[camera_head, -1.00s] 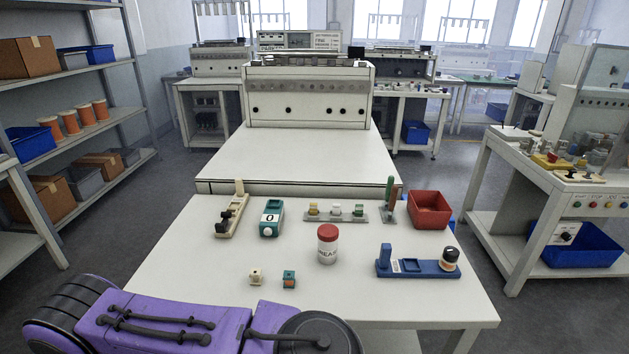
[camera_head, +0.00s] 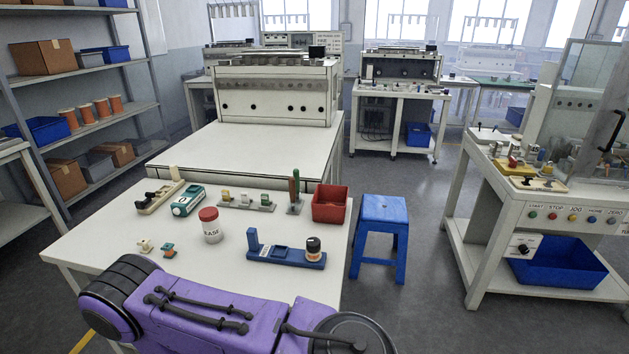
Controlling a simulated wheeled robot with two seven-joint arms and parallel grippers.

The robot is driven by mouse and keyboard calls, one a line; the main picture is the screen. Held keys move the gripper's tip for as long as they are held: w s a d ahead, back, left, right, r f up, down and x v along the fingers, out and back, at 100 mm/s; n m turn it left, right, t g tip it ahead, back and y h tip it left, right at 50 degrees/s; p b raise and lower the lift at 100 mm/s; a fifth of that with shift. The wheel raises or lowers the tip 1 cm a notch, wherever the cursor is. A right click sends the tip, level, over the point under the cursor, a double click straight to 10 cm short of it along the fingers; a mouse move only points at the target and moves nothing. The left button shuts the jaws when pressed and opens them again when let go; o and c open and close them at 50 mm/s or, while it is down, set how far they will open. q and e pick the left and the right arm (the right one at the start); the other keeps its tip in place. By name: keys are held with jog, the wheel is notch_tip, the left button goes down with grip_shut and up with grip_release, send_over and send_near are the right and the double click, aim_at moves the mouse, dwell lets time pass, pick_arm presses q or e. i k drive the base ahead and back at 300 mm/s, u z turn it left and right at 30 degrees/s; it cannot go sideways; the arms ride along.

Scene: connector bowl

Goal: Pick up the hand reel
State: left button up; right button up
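I cannot say for sure which thing is the hand reel. On the white table (camera_head: 110,215), a teal device (camera_head: 187,200) with a white face lies beside a beige stand with a black part (camera_head: 160,192). Several orange spools (camera_head: 101,108) stand on the shelf at the left. A purple arm link of mine crosses the bottom of the view, over the table's front edge. Neither of my grippers shows.
The table also holds a red-lidded jar (camera_head: 210,226), a blue fixture (camera_head: 286,252), a red bin (camera_head: 330,204), a connector rack (camera_head: 246,201) and small connectors (camera_head: 145,245). A blue stool (camera_head: 382,235) stands right of it. Open floor lies between stool and right bench (camera_head: 500,215).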

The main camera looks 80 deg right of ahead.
aim_at(283, 254)
jog(key=u, duration=0.05)
jog(key=k, duration=0.05)
jog(key=z, duration=1.45)
